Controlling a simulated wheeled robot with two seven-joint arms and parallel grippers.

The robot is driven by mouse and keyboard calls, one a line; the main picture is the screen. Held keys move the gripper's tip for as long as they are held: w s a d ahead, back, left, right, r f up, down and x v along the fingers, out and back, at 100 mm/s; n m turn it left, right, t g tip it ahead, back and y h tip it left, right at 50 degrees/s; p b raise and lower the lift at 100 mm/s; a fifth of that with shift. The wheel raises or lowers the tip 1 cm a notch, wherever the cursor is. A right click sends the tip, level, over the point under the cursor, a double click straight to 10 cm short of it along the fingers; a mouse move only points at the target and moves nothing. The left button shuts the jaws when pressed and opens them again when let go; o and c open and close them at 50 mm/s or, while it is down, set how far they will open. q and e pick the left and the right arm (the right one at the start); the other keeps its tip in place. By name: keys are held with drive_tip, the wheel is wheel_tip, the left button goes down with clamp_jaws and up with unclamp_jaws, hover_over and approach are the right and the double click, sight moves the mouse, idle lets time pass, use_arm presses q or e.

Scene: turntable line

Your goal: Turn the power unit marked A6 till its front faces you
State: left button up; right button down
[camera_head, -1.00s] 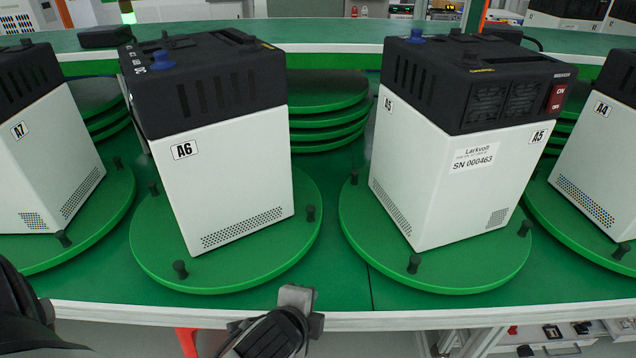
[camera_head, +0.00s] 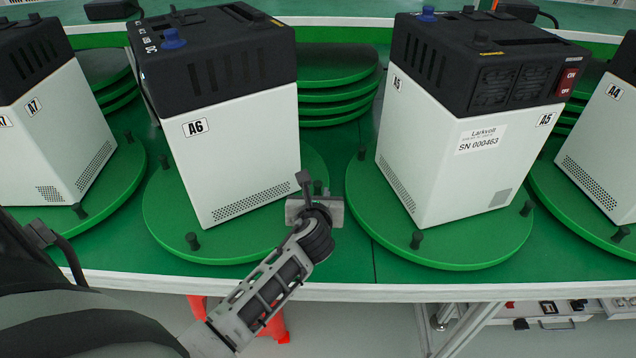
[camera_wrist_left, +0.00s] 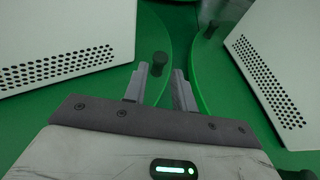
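The power unit marked A6 (camera_head: 240,150) stands upright on a round green turntable (camera_head: 165,222). It has a white lower body, a black top and a blue knob. A plain side with the A6 label and a perforated strip shows; no switch or serial label is visible on it. In the left wrist view the A6 unit (camera_wrist_left: 60,35) is at left. My left gripper (camera_head: 306,188) is at the turntable's right rim, beside a black peg (camera_head: 318,187). In the left wrist view its fingers (camera_wrist_left: 159,88) are apart, with the peg (camera_wrist_left: 159,64) just beyond the gap. My right gripper is out of view.
Unit A5 (camera_head: 445,165) stands on its own turntable (camera_head: 450,250) close at right, its switch and serial label visible. Unit A7 (camera_head: 55,140) is at left and A4 (camera_head: 605,140) at far right. Stacked green discs (camera_head: 335,95) lie behind.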

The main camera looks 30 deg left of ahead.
sight(318, 187)
use_arm(q)
drive_tip(key=b+x, duration=0.1)
drive_tip(key=x, duration=0.7)
drive_tip(key=shift+w+f, duration=0.1)
clamp_jaws()
